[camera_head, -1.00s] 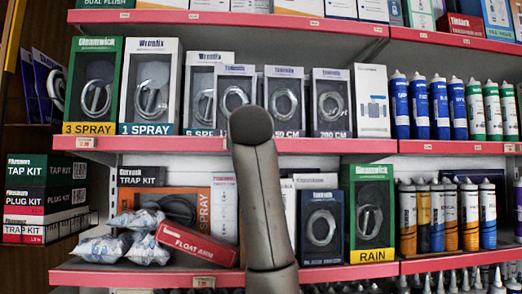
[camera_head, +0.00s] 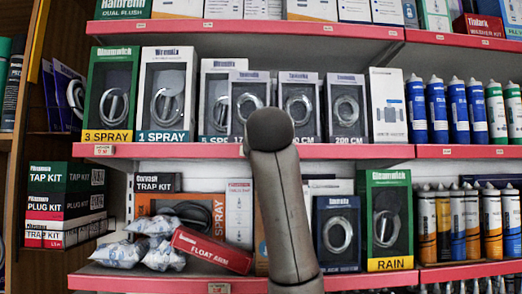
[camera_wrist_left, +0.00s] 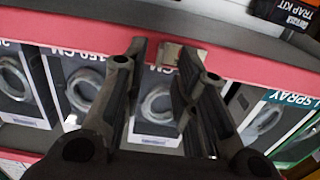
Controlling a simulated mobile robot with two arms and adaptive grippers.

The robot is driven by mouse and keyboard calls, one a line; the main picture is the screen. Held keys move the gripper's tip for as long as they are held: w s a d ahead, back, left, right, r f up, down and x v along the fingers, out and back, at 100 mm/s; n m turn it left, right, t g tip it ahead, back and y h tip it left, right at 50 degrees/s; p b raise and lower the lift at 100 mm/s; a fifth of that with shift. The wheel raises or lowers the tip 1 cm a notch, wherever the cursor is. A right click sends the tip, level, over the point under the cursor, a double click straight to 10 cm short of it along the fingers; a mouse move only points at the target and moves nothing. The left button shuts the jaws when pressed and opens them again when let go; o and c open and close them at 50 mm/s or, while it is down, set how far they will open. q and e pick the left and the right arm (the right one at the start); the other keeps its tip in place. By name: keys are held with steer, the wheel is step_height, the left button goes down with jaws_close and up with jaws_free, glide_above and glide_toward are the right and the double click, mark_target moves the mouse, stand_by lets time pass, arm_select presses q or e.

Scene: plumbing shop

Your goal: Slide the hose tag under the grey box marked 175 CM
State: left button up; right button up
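The grey box marked 175 CM (camera_head: 248,88) stands on the upper shelf, its lower part and most of its marking hidden behind my left arm. It also shows upside down in the left wrist view (camera_wrist_left: 155,108), behind my fingers. A small beige tag (camera_wrist_left: 170,53) sits on the red shelf edge in front of that box; I take it for the hose tag. My left gripper (camera_wrist_left: 162,58) is open, its fingers apart, with one finger partly covering the tag. I cannot tell whether it touches the tag. In the head view my arm hides the gripper. My right gripper is out of view.
The red upper shelf edge (camera_head: 350,152) runs across the front. A FLOAT ARM box (camera_head: 212,251) and plastic bags lie below.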

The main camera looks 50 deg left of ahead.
arm_select(q)
steer(key=v, duration=0.9)
steer(key=shift+s+d, duration=0.15)
